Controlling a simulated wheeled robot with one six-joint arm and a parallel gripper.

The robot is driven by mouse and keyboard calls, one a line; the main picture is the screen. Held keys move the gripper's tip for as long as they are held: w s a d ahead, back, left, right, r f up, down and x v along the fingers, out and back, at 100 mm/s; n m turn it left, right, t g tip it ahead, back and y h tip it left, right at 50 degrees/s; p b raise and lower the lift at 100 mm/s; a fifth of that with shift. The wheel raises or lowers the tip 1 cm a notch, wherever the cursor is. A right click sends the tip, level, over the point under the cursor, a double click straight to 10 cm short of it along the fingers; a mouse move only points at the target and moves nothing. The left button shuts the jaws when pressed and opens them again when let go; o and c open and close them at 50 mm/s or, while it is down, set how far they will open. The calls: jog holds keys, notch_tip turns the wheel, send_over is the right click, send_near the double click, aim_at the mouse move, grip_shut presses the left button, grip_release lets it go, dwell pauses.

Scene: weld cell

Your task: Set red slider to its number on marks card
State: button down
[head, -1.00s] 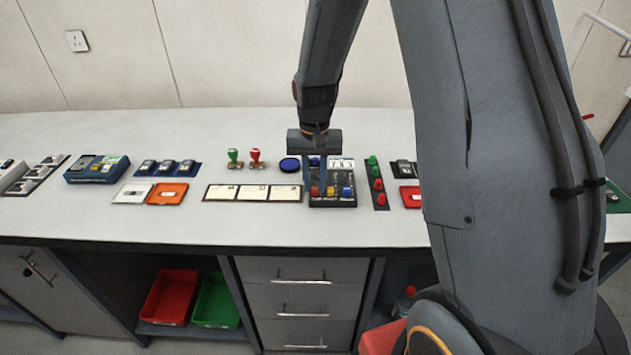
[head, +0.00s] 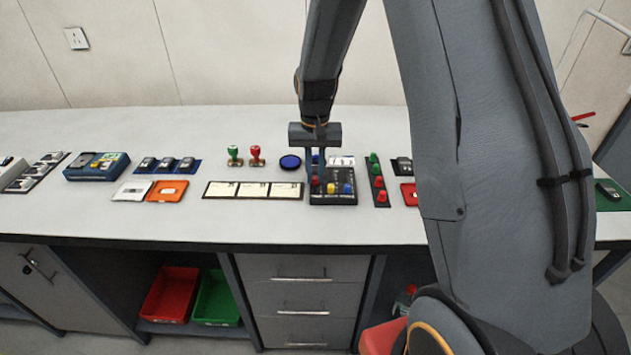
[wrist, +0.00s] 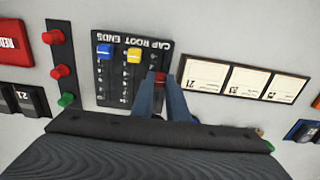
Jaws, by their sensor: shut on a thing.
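The black slider panel (head: 345,200) lies on the bench with a red, a yellow and a blue knob. It shows upside down in the wrist view (wrist: 117,70), lettered CAP ROOT ENDS. My gripper (head: 316,178) points down at the panel and is shut on the red slider (wrist: 160,78), in the CAP column. The red slider sits farther back than the yellow knob (wrist: 134,55) and the blue knob (wrist: 105,52). My fingers hide part of its scale. A strip with three white cards (head: 253,190) lies left of the panel; its small print is hard to read.
A strip of red and green buttons (head: 378,182) stands close right of the panel. Bare bench top lies in front of the panel.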

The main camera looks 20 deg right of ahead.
jog(key=w, duration=0.1)
jog(key=w+d, duration=0.1)
jog(key=w, duration=0.1)
jog(key=c, duration=2)
grip_release()
jog(key=shift+s, duration=0.1)
notch_tip(320, 180, up, 8)
jog(key=b, duration=0.2)
jog(key=shift+s, duration=0.1)
